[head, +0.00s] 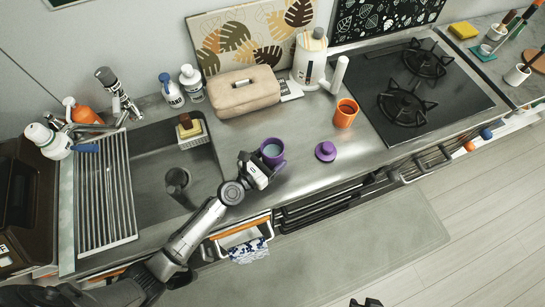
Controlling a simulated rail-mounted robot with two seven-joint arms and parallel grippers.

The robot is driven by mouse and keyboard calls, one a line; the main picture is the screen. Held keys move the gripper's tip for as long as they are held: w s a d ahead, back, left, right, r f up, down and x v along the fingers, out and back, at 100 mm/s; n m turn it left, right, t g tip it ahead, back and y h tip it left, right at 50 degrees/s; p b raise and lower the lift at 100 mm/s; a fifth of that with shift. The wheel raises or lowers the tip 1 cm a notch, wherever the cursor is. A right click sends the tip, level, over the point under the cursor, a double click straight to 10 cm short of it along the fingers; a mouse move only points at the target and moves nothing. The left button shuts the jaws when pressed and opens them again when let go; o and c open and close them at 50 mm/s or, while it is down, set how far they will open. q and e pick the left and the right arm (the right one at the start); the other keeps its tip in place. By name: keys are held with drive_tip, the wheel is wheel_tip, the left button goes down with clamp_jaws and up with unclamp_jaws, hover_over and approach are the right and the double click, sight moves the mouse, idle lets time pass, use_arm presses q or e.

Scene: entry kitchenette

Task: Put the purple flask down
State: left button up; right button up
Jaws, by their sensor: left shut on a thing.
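The purple flask (279,162) is upright and open at the top, with a pale inside showing. It is over the steel counter near the front edge, right of the sink. My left gripper (265,168) is shut on the purple flask from its left side. I cannot tell whether its base touches the counter. A purple lid (325,151) lies on the counter to the right of the flask. A small dark part at the bottom edge may be my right gripper (366,302); its jaws cannot be made out.
An orange cup (345,113) stands right of the lid, beside the black hob (410,90). The sink (160,180) lies to the left. The counter around the lid is clear.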

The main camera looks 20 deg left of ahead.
use_arm(q)
drive_tip(key=shift+f, duration=0.15)
drive_tip(key=o, duration=1.3)
drive_tip(key=shift+c, duration=0.2)
drive_tip(key=shift+s, duration=0.15)
drive_tip(key=b+v, duration=0.2)
drive_tip(key=v, duration=0.8)
drive_tip(key=shift+s+a, duration=0.2)
drive_tip(key=shift+s, duration=0.1)
drive_tip(key=shift+s+a, duration=0.2)
drive_tip(key=shift+s, duration=0.25)
